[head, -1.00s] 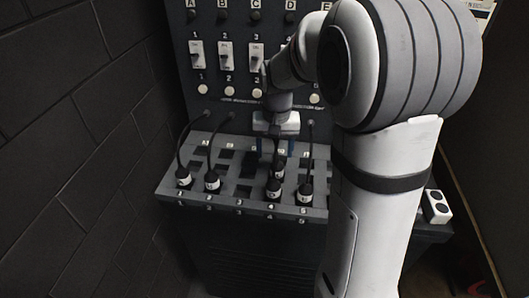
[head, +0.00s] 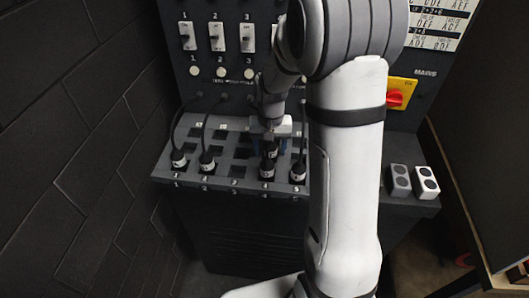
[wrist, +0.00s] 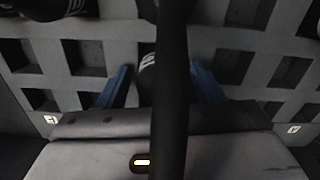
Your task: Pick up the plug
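Several black plugs with white bands and cables stand in the slotted grey panel (head: 222,168). Two plugs are in column 4, a front one (head: 267,170) and one behind it (head: 269,149). Others stand in columns 1 (head: 178,160), 2 (head: 206,162) and 5 (head: 298,172). My gripper (head: 275,143) is low over column 4, at the rear plug. In the wrist view its blue fingers (wrist: 161,88) are apart, with a white-banded plug (wrist: 147,62) between them and gaps at both sides. A black cable hides part of that plug.
The upright panel behind carries switches (head: 217,37) and white buttons (head: 218,72). A red knob on a yellow plate (head: 399,93) and two button boxes (head: 412,181) are at right. A dark brick wall (head: 75,140) is at left. Cables rise close to my gripper.

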